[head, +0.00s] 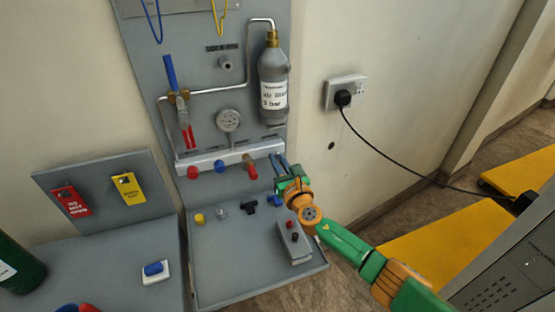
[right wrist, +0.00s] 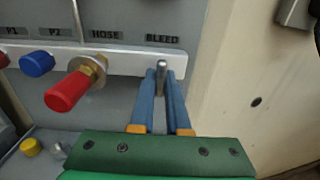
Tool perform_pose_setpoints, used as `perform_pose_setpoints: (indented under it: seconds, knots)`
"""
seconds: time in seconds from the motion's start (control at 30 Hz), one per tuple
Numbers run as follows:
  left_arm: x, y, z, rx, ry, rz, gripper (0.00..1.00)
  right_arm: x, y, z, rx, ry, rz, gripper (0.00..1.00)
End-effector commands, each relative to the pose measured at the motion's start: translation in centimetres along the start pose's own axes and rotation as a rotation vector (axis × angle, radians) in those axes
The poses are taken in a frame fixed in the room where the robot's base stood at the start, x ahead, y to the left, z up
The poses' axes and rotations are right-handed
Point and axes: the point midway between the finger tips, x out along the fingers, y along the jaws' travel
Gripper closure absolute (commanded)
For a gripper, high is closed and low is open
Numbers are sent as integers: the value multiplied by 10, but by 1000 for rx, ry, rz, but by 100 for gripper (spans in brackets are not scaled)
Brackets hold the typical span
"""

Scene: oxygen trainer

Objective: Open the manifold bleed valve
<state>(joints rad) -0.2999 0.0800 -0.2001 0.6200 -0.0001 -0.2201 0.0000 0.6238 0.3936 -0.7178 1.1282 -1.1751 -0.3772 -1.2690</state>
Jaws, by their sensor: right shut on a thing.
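The manifold (head: 225,157) is a pale bar across the grey panel. In the right wrist view its right end carries the label BLEED (right wrist: 162,39). The bleed valve (right wrist: 161,68) is a small grey metal stem below that label. My right gripper (head: 278,160) reaches this end of the manifold from the lower right. Its blue fingers (right wrist: 161,85) are closed on the stem, one on each side. The fingers hide part of the valve, and I cannot tell how far it is turned. My left gripper is not in view.
Left of the bleed valve is the red-capped hose fitting (right wrist: 68,90), then a blue knob (right wrist: 37,65). A gauge (head: 229,121) and a grey bottle (head: 273,75) are above. Small parts, including a yellow cap (head: 199,218), lie on the shelf (head: 225,275) below. A socket (head: 345,92) is on the right wall.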

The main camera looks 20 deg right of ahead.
Motion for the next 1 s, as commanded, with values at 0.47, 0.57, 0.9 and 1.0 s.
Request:
perform_pose_setpoints:
  seconds: [0.47,0.57,0.9,1.0]
  knots:
    - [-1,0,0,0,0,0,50,1,-2,6,-22,-11,-5,100]
    - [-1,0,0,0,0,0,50,1,-2,6,-22,-11,-5,81]
    - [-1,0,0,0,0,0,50,0,-1,2,-21,-4,-2,56]
    - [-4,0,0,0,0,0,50,-3,-1,2,-21,-2,-2,56]
